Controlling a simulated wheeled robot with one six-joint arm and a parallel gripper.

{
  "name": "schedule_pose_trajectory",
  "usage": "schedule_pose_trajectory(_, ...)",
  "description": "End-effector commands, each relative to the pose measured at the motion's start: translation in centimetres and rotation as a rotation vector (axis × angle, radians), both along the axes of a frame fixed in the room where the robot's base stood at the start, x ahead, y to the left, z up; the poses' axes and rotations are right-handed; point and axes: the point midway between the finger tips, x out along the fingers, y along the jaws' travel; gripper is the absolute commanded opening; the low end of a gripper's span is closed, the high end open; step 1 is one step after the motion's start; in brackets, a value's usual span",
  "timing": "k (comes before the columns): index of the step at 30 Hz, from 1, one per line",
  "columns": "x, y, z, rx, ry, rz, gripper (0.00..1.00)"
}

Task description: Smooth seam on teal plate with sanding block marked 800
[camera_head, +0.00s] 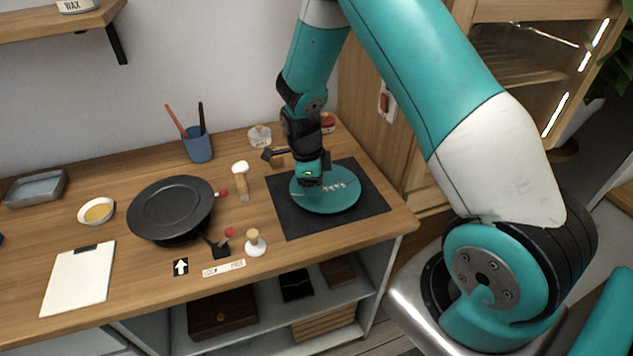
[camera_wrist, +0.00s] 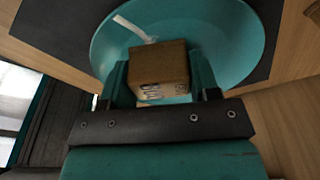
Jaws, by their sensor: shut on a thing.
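The teal plate (camera_head: 345,203) lies on a dark mat (camera_head: 290,218) at the right of the workbench. A pale, broken seam (camera_head: 340,187) crosses the plate. In the wrist view, the plate (camera_wrist: 235,45) shows a white seam strip (camera_wrist: 135,28) just beyond the block. My gripper (camera_head: 313,184) is low over the plate's left part. It is shut on a brown sanding block (camera_wrist: 158,62), held between two teal fingers. The block's lower face is pale with dark marks, too blurred to read surely. I cannot tell whether the block touches the plate.
A black round turntable-like stand (camera_head: 170,207), a white-headed tool (camera_head: 241,180) and a wooden-knobbed piece (camera_head: 255,243) stand left of the mat. A blue cup (camera_head: 198,146) and small jars (camera_head: 259,136) are behind. A clipboard (camera_head: 78,278) lies front left. The mat's front is clear.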

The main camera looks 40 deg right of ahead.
Motion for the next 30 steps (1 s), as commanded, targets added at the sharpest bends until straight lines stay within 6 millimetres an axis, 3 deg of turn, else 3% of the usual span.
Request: schedule_pose_trajectory(30, -0.01, -0.28, -0.08, 0.002, 0.008, 0.001, 0.37)
